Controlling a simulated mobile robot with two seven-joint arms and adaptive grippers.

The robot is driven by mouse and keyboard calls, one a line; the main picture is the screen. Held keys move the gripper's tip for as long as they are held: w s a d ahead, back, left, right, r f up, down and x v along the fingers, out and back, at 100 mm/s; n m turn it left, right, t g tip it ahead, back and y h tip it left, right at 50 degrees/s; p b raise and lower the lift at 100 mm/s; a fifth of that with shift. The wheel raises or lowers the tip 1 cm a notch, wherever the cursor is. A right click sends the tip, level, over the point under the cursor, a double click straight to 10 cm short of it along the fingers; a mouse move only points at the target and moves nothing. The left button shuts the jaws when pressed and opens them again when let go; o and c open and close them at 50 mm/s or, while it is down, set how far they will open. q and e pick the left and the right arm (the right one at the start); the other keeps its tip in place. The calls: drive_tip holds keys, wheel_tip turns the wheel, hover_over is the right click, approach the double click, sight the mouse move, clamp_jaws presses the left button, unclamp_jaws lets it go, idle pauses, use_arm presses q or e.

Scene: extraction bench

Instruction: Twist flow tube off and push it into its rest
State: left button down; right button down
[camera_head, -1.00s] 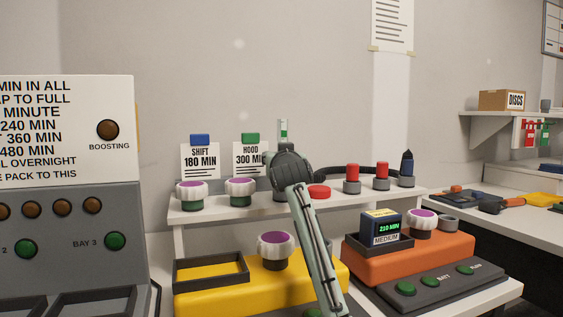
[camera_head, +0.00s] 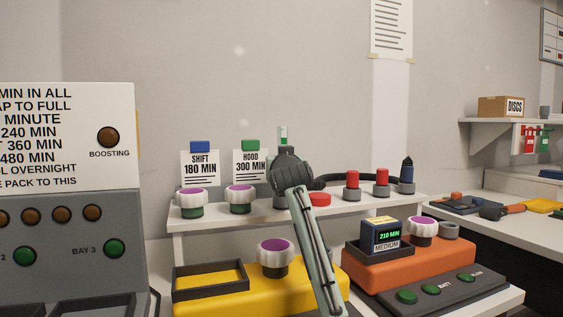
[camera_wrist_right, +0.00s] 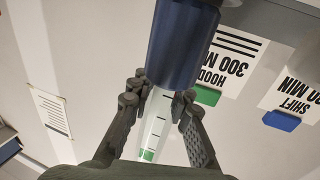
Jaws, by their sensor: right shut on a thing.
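The flow tube (camera_head: 284,133) is a clear, upright tube with a green band, showing above my right gripper (camera_head: 286,160) in the head view. In the right wrist view the tube (camera_wrist_right: 157,126) has black graduation marks and meets a thick dark blue cylinder (camera_wrist_right: 185,45). The right gripper's two fingers (camera_wrist_right: 160,103) lie on either side of the tube, close to that cylinder, and are shut on it. In the head view the gripper hides the tube's lower part. I cannot tell which holder is its rest. My left gripper is not in view.
The white shelf (camera_head: 235,222) carries purple-topped knobs, red-topped plugs (camera_head: 381,178) and a dark blue pointed piece (camera_head: 407,172). A dark hose (camera_head: 345,178) runs right from behind the gripper. Below are a yellow unit (camera_head: 215,300) and an orange unit (camera_head: 372,262) with a battery pack (camera_head: 381,232).

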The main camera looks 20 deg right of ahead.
drive_tip(key=shift+f, duration=0.45)
idle(0.5)
drive_tip(key=c, duration=1.6)
unclamp_jaws()
drive_tip(key=shift+o, duration=1.4)
drive_tip(key=shift+r, duration=0.1)
drive_tip(key=shift+s, duration=0.1)
drive_tip(key=v, duration=1.2)
